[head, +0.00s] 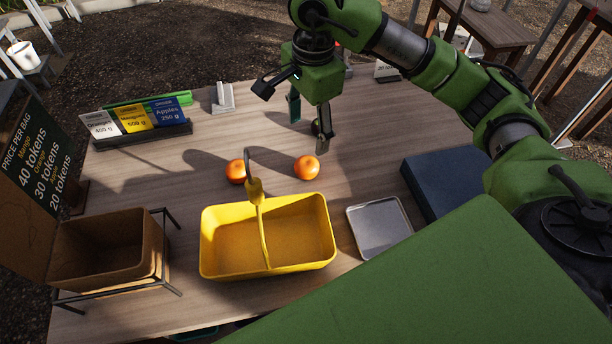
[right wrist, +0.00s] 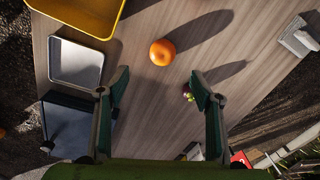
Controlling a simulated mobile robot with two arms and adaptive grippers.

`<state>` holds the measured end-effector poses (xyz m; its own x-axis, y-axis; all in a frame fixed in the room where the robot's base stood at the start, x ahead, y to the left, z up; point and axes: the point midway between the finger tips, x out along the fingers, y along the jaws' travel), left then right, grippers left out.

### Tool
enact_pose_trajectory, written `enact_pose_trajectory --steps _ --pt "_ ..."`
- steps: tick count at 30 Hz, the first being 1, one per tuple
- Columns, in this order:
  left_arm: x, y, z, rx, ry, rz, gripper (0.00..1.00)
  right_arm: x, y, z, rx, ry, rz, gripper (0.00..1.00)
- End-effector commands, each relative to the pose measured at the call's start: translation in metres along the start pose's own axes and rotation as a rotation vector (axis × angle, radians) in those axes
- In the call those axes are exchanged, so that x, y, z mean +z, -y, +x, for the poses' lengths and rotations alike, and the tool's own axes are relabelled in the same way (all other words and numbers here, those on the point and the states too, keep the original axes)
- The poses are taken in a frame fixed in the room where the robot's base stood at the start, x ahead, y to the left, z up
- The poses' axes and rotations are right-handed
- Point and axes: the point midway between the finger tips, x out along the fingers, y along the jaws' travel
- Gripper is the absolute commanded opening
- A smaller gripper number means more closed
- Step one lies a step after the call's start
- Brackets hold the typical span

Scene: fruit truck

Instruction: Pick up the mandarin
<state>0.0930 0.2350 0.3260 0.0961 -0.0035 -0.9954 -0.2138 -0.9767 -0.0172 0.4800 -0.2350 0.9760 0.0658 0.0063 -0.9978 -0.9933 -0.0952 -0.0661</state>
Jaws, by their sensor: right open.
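Two orange mandarins lie apart on the wooden table behind the yellow basket. The left mandarin (head: 237,171) is partly behind the basket's handle; the right mandarin (head: 306,167) is clear. My right gripper (head: 309,126) points down above the table, just behind the right mandarin, its fingers apart and empty. In the right wrist view one mandarin (right wrist: 162,52) lies beyond the open fingertips of the right gripper (right wrist: 158,82), touching neither finger. My left gripper is not in view.
The yellow basket (head: 319,207) and a metal tray (head: 350,225) stand in front. A dark blue box (head: 440,175) is at right, a brown bin (head: 105,260) at left, price cards (head: 137,119) at the back. A small dark round item (right wrist: 188,92) sits by one finger.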

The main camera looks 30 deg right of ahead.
Motion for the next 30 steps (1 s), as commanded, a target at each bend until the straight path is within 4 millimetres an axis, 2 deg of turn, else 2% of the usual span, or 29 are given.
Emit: enact_pose_trajectory --steps 5,13,22,30 --pt "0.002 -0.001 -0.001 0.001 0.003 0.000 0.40 0.000 -0.001 0.022 0.006 0.000 0.001 0.60" --pt "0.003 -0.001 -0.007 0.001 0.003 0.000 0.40 0.000 -0.001 0.073 0.005 0.001 0.001 0.60" --pt "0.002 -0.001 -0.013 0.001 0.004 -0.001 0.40 -0.003 0.002 0.096 0.004 0.000 0.002 0.60" --pt "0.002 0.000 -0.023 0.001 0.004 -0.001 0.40 -0.007 0.006 0.134 0.002 0.001 0.001 0.60"
